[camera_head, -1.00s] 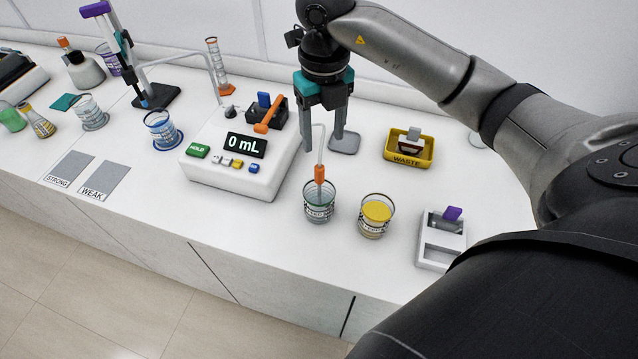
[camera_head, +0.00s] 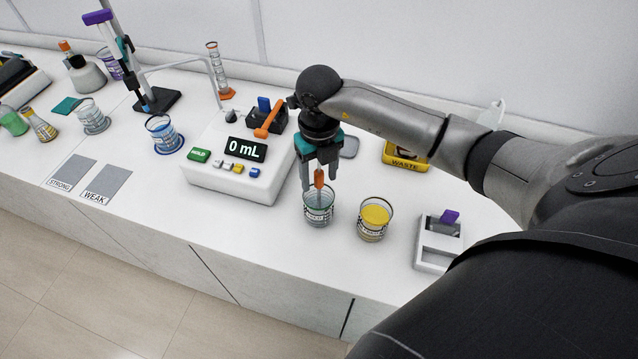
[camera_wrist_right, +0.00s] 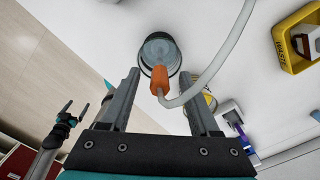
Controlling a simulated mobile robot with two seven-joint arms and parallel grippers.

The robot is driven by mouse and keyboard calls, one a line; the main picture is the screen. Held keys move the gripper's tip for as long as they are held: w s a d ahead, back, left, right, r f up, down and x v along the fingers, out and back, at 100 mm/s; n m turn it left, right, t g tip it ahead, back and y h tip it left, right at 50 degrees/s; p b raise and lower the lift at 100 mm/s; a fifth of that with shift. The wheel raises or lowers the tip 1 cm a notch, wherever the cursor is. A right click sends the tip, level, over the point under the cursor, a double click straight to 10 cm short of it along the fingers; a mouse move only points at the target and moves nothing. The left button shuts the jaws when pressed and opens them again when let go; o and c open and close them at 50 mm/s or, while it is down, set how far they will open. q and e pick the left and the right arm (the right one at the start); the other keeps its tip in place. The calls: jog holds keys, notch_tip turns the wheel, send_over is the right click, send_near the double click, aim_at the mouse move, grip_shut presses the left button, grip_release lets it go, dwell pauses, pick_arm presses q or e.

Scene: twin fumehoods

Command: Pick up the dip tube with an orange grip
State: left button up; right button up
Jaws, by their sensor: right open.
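The dip tube's orange grip (camera_head: 319,178) stands above a glass beaker (camera_head: 318,212), with the tube's lower end inside the beaker. In the right wrist view the orange grip (camera_wrist_right: 160,80) shows with a pale bent tube curving away from it, and the beaker (camera_wrist_right: 158,48) lies beyond it. My right gripper (camera_head: 320,183) is open, pointing down over the beaker, with its fingers on either side of the orange grip. In the wrist view the grip lies between the two fingers (camera_wrist_right: 163,85), with space showing on both sides. My left gripper is not in the head view.
A beaker with yellow contents (camera_head: 374,218) stands just right of the glass beaker. A white holder with a purple part (camera_head: 437,243) is farther right. The "0 mL" device (camera_head: 240,165) is close on the left. A yellow waste tray (camera_head: 405,160) is partly behind my arm.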

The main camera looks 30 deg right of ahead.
jog(key=shift+c, duration=0.2)
grip_shut()
dwell(1.1)
